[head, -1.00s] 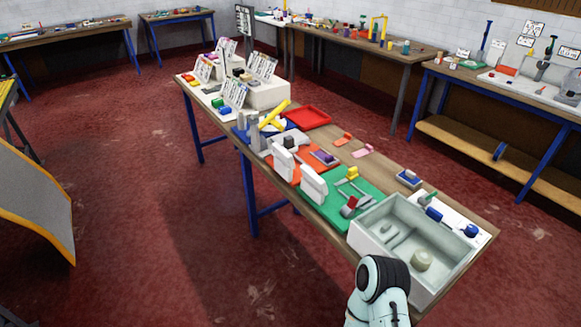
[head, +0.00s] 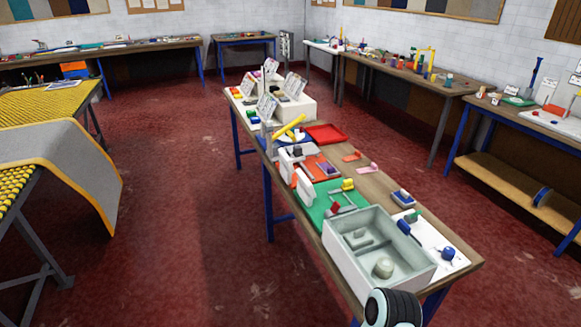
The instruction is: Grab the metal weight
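I cannot pick out a metal weight for certain in the head view; the small items on the tables are too small to tell. A grey rug (head: 75,165) with a yellow bound edge hangs over the side of a table at the left. Neither of my grippers is in view. Only a rounded white and black part of my own body shows at the bottom edge, in front of the near end of the middle table.
A long wooden table (head: 436,266) with blue legs holds a grey open box (head: 340,262), a green mat (head: 318,206) and a red tray (head: 325,134). A yellow studded surface (head: 40,103) is at the left. Red floor (head: 190,220) lies clear between. Workbenches line the walls.

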